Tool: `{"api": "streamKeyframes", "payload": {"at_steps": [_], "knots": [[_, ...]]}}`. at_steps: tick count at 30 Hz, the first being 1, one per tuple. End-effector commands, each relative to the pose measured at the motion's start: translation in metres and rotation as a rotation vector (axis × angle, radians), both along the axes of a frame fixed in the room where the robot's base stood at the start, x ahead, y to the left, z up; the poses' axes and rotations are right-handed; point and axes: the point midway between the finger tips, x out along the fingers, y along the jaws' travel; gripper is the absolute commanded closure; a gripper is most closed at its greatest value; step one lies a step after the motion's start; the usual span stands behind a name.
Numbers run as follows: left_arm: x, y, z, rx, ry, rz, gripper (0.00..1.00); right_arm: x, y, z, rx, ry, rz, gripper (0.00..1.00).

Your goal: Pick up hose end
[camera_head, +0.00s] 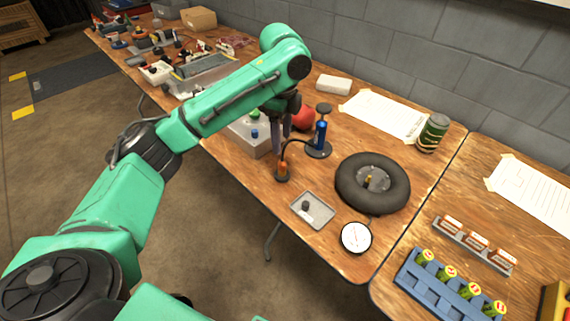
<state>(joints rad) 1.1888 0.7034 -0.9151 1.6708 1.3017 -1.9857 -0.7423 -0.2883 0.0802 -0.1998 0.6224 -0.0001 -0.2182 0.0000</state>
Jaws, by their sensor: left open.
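The hose is a thin black line that arches from the small blue pump (320,135) over to an orange hose end (282,170), which stands upright on the wooden table. My left gripper (281,145) points down just above and behind the hose end, beside the arch of the hose. Its jaws are open, and the hose end is not between them as far as I can see. The green arm covers part of the table behind. My right gripper is not in view.
A black tyre (345,187) lies right of the pump, with a round gauge (356,238) in front. A small grey tray (325,222) sits near the front edge. A box (246,137) and a red ball (304,117) stand close to the gripper. A blue battery rack (424,283) is at right.

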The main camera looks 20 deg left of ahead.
Motion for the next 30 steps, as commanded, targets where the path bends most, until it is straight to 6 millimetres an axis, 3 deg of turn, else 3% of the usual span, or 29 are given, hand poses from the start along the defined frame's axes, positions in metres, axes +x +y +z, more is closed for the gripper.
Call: {"api": "streamKeyframes", "payload": {"at_steps": [3, 5, 8, 14, 17, 22, 23, 27, 28, 30], "knots": [[0.0, 0.001, -0.031, 0.001, 0.002, 0.001, 0.36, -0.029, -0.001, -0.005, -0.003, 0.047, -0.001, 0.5], [0.0, 0.0, -0.04, 0.001, 0.0, 0.001, 0.36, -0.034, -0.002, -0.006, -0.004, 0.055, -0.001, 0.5], [0.0, 0.0, -0.052, 0.001, -0.001, 0.001, 0.36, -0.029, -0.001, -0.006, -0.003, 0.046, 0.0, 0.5], [-0.003, 0.0, -0.089, 0.001, -0.001, 0.001, 0.36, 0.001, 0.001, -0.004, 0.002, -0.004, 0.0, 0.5], [-0.003, 0.0, -0.099, 0.0, -0.002, 0.0, 0.36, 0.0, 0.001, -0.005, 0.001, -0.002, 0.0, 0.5], [-0.003, 0.0, -0.1, 0.0, -0.003, 0.0, 0.36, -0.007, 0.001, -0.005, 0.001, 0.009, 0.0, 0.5], [-0.003, 0.0, -0.1, 0.0, -0.003, 0.0, 0.4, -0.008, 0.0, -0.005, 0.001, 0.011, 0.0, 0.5], [-0.003, 0.0, -0.099, 0.0, -0.003, 0.0, 0.93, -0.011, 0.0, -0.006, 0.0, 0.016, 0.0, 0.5], [-0.003, 0.0, -0.099, 0.0, -0.003, 0.0, 1.0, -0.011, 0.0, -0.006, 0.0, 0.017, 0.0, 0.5], [-0.003, 0.0, -0.099, 0.0, -0.003, 0.0, 1.0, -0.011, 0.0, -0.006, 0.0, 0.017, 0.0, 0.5]]}}
